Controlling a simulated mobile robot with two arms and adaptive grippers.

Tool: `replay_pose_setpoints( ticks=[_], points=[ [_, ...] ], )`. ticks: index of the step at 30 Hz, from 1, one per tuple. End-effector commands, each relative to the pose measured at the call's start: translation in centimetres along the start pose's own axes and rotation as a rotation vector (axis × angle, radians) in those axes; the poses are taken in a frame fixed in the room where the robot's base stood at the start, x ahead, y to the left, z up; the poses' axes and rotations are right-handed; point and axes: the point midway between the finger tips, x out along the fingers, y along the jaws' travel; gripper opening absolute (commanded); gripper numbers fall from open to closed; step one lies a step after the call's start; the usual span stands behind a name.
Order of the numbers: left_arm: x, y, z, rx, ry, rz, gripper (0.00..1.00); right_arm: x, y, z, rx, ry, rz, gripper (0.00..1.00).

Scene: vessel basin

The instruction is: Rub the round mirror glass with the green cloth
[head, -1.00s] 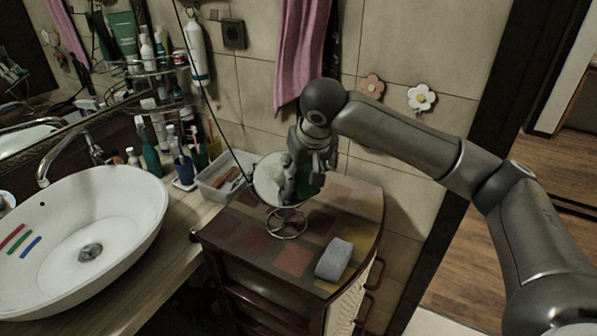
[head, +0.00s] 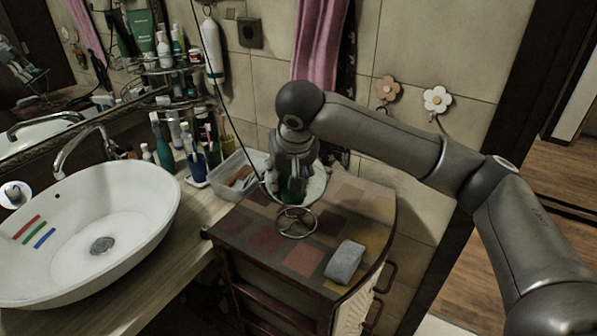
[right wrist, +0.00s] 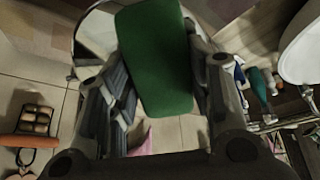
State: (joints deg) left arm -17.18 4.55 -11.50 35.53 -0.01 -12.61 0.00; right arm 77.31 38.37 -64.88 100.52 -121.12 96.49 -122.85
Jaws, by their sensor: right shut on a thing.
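The round mirror (head: 318,183) stands on a wire foot (head: 297,223) on the small cabinet, partly hidden behind my right gripper. Its pale glass and rim also show in the right wrist view (right wrist: 96,32), behind the cloth. My right gripper (head: 290,188) is in front of the mirror's left and middle part, fingers down. It is shut on the green cloth (right wrist: 155,58), a flat pad between the fingers in the right wrist view; a little green shows in the head view. The cloth overlaps the glass; I cannot tell whether they touch. My left gripper is out of view.
A grey block (head: 345,262) lies on the chequered cabinet top (head: 262,240) near its front right. A white tray (head: 240,182), cups and bottles stand to the left, beside the white basin (head: 90,235). A pink towel (head: 320,45) hangs behind.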

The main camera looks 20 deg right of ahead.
Motion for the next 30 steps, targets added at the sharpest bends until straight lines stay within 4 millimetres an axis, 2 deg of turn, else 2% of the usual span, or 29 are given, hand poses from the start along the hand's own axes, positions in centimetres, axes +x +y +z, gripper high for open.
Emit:
replay_pose_setpoints(
  ticks=[4, 11, 25, 30],
  points=[
    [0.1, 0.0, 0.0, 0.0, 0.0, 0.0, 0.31, -0.1, -1.2, -0.1, 0.0, 0.001, 0.0, 0.28],
    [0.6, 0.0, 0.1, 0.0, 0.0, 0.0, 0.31, 0.0, -1.3, -0.4, 0.002, 0.002, 0.002, 0.28],
    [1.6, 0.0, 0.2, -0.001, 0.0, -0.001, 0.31, 0.3, 2.1, -0.1, 0.003, 0.001, 0.002, 0.28],
    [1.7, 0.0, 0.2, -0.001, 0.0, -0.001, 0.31, 0.2, 2.6, -0.1, 0.001, 0.0, 0.002, 0.28]
  ],
)
